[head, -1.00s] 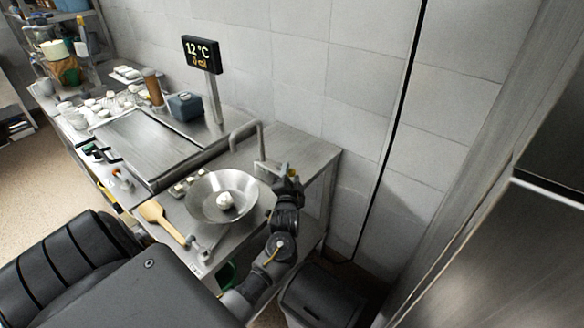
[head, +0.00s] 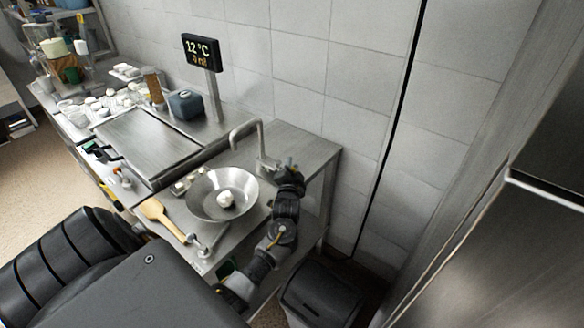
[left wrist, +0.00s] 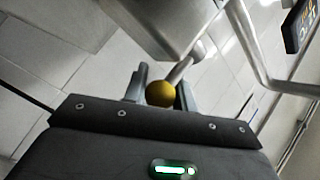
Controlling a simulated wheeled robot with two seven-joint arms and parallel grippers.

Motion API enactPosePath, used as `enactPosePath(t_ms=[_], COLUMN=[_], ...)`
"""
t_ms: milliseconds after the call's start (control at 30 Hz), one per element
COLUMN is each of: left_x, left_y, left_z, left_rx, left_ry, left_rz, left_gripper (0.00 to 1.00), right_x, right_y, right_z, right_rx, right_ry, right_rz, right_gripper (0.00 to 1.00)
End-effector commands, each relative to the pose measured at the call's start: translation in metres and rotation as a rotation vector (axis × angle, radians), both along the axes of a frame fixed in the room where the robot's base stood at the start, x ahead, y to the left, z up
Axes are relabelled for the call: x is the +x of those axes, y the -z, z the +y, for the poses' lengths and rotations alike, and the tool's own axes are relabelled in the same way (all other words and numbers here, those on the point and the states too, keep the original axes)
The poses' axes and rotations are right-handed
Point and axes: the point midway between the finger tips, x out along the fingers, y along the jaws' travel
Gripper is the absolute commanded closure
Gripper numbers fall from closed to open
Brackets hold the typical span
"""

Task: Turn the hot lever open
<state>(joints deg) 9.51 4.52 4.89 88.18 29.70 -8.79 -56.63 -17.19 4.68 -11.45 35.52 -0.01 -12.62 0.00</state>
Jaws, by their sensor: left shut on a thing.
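The tap (head: 262,146) has a grey bent spout and stands at the back of the metal counter, with its spout reaching left towards the bowl. My left gripper (head: 289,176) is at the right side of the tap's base and hides most of the lever area in the head view. I cannot tell hot or cold from the knob's colour. My right gripper is not in view.
A metal bowl (head: 236,207) with a white lump inside stands below the spout. A display (head: 202,52) reads 12 °C and 0 ml. A wooden paddle (head: 163,218) lies left of the bowl. A dark bin (head: 320,295) stands below right; a tiled wall is behind.

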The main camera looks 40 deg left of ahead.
Motion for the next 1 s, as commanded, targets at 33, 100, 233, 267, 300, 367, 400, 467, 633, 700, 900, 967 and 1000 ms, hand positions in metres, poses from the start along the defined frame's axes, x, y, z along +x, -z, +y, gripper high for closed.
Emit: enactPosePath(t_ms=[33, 100, 233, 267, 300, 367, 400, 467, 633, 700, 900, 967, 1000], left_x=[0.0, 0.0, -0.003, -0.004, -0.006, -0.008, -0.01, -0.011, -0.012, -0.012, -0.012, -0.012, -0.012], left_y=[0.0, 0.0, -0.002, -0.003, -0.003, -0.003, -0.002, -0.002, 0.0, 0.0, 0.0, 0.0, 0.0], left_z=[0.0, 0.0, 0.002, 0.002, 0.002, 0.0, 0.0, 0.0, -0.002, -0.002, -0.003, -0.003, -0.003], left_rx=[0.0, 0.0, 0.006, 0.008, 0.011, 0.01, 0.01, 0.008, 0.001, 0.0, 0.0, 0.0, 0.0], left_ry=[0.001, 0.001, 0.04, 0.066, 0.103, 0.159, 0.191, 0.227, 0.266, 0.265, 0.264, 0.264, 0.264], left_rz=[0.001, 0.001, 0.002, 0.003, 0.004, 0.003, 0.002, 0.001, 0.001, 0.0, -0.001, -0.001, -0.001], left_gripper=[1.0, 1.0, 1.0, 1.0, 1.0, 1.0, 1.0, 1.0, 1.0, 1.0, 0.64, 0.57, 0.52], right_x=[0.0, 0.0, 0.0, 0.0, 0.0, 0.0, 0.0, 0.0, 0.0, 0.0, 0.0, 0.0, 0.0], right_y=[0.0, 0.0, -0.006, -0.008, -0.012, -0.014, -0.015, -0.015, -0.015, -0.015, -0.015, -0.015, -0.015], right_z=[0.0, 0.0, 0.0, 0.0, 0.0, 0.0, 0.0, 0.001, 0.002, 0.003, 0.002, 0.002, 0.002], right_rx=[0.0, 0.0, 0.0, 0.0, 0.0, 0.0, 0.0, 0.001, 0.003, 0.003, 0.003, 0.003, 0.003], right_ry=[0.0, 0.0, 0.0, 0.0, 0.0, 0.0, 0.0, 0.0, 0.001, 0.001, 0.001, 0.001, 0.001], right_rz=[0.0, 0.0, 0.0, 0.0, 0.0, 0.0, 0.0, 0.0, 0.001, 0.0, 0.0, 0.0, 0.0], right_gripper=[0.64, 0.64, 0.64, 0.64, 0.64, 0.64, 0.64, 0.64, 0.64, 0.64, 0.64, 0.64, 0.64])
